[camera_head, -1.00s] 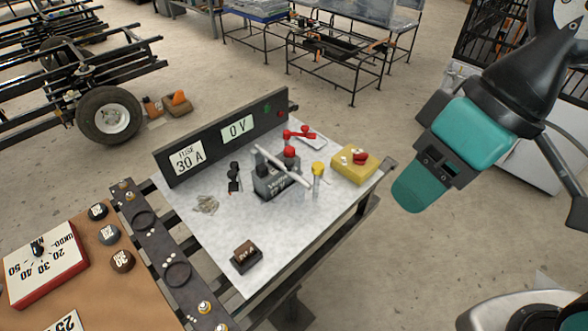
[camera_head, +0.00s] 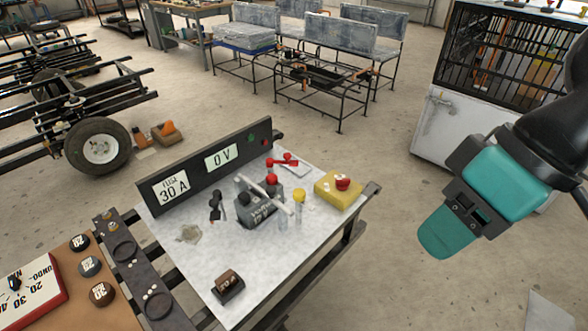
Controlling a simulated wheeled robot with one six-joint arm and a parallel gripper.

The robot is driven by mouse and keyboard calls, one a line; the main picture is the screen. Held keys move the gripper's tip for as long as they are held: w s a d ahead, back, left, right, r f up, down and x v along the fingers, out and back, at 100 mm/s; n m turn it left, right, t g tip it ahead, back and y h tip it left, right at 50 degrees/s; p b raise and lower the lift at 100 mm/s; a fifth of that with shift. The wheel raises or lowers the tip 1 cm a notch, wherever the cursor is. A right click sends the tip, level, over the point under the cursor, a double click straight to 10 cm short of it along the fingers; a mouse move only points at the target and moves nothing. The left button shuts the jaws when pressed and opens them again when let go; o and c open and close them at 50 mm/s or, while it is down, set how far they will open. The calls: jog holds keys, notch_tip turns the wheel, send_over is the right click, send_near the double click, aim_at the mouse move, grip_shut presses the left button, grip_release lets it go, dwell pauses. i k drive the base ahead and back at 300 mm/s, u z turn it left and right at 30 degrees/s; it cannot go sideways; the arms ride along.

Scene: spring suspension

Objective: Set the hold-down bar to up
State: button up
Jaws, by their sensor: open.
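The hold-down bar (camera_head: 266,195) looks like a pale grey bar lying across the top of a dark grey battery-like block (camera_head: 254,212) on the metal-topped bench (camera_head: 190,272). It slopes slightly down to the right. A red-capped post and a yellow-capped post (camera_head: 298,196) stand close by it. My gripper (camera_head: 447,235) hangs at the right of the view, off the bench and well apart from the bar. Its teal finger points down and left. It holds nothing that I can see, and the gap between its fingers is hard to make out.
A yellow box with a red knob (camera_head: 338,190) sits right of the bar. A brown fuse block (camera_head: 228,286) lies in front. Open floor lies between bench and white cabinet (camera_head: 455,135).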

aim_at(270, 193)
jog(key=u, duration=0.25)
jog(key=i, duration=0.9)
jog(key=u, duration=0.6)
